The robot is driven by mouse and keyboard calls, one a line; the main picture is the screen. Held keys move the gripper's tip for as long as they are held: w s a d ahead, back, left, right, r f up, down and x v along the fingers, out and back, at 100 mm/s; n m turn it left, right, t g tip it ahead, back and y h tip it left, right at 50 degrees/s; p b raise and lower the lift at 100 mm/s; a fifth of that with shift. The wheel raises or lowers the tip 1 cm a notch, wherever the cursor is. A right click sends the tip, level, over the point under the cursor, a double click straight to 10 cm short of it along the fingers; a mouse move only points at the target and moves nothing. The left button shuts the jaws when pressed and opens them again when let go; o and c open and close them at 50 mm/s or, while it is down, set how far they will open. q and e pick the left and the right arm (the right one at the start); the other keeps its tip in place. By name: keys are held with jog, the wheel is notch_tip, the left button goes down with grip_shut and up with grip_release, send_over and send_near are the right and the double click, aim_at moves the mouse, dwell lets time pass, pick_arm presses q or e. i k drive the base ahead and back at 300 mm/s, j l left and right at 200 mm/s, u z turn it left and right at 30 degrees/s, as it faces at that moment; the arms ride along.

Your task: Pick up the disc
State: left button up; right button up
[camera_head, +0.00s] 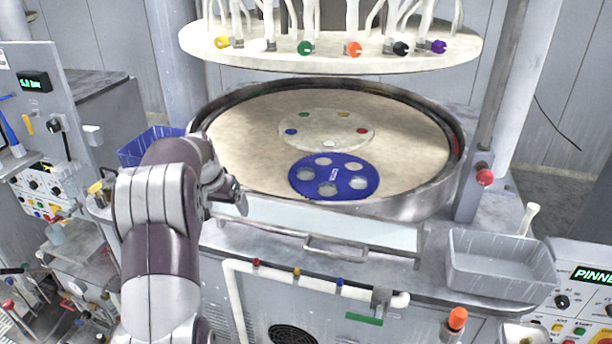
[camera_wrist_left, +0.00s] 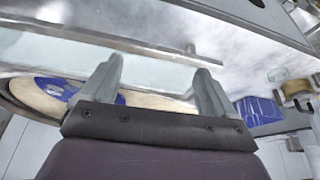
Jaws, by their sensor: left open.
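A blue disc (camera_head: 334,187) with several round holes lies flat on the beige platen (camera_head: 240,150), near its front rim. In the left wrist view part of the blue disc (camera_wrist_left: 52,86) shows at the left, partly behind a finger. My left gripper (camera_head: 232,200) is left of the disc, at the front-left rim of the platen and apart from the disc. In the left wrist view its two fingers (camera_wrist_left: 155,90) are spread with nothing between them. My right gripper is in neither view.
A pale round plate (camera_head: 326,122) with coloured dots sits mid-platen. The metal rim (camera_head: 425,203) surrounds the platen, and a round head (camera_head: 330,58) with hoses hangs above. A clear front guard (camera_head: 350,236) and handle stand before it. A grey bin (camera_head: 500,270) is at right, a blue basket (camera_head: 140,150) at left.

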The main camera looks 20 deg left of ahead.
aim_at(303, 173)
jog(key=i+l, duration=0.2)
jog(key=i, duration=0.3)
jog(key=i+l, duration=0.25)
jog(key=i, duration=0.2)
